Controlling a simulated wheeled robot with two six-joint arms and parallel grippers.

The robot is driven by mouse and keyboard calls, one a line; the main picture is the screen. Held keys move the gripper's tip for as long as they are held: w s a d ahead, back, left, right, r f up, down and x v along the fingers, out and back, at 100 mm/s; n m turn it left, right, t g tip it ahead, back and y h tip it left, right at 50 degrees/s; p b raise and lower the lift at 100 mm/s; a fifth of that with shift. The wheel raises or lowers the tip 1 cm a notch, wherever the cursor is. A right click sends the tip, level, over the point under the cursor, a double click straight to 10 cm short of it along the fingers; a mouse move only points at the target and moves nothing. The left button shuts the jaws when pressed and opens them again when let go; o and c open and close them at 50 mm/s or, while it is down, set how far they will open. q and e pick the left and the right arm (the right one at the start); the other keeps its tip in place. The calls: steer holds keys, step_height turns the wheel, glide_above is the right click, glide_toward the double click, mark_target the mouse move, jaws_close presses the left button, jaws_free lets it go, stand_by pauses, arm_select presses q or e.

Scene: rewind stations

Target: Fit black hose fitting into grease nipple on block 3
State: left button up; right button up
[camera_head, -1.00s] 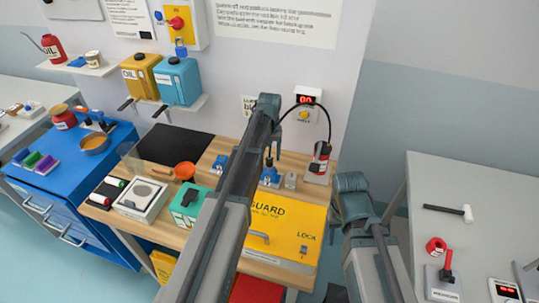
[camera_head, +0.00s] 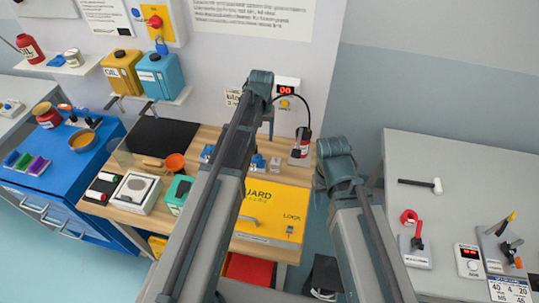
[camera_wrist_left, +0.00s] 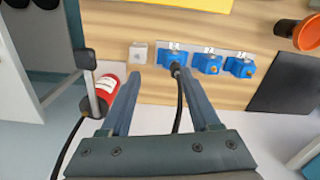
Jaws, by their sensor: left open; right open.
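Several small parts stand on the bench, among them a row of blue blocks (camera_wrist_left: 207,64) on a pale rail. The block nearest my left gripper (camera_wrist_left: 160,74) is the leftmost blue block (camera_wrist_left: 173,57) in the left wrist view; it also shows in the head view (camera_head: 258,161). The black hose (camera_wrist_left: 179,104) runs between my open fingers, and its end, the black fitting (camera_wrist_left: 175,70), meets that block. I cannot tell whether it is fully seated on the nipple, which is hidden. In the head view my left gripper (camera_head: 268,122) is above the blocks. My right gripper's fingers are hidden.
A red grease canister (camera_wrist_left: 106,88) stands beside my left fingers, and the hose loops from it. A small grey block (camera_wrist_left: 138,53) sits beside the blue ones. A yellow guard (camera_head: 275,205) fills the bench front. An orange funnel (camera_head: 175,163) stands left.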

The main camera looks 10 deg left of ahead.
arm_select(q)
steer(key=s+d+m, duration=0.2)
steer(key=s+d, duration=0.2)
steer(key=s, duration=0.3)
steer(key=s+d+m, duration=0.2)
steer(key=s+d, duration=0.2)
steer(key=s, duration=0.3)
steer(key=s+d+m+y, duration=0.1)
steer(key=s+d, duration=0.3)
steer(key=s, duration=0.4)
steer(key=shift+d+r+m, duration=0.15)
steer(key=shift+d+m, duration=0.1)
steer(key=shift+m, duration=0.25)
steer(key=shift+s, duration=0.1)
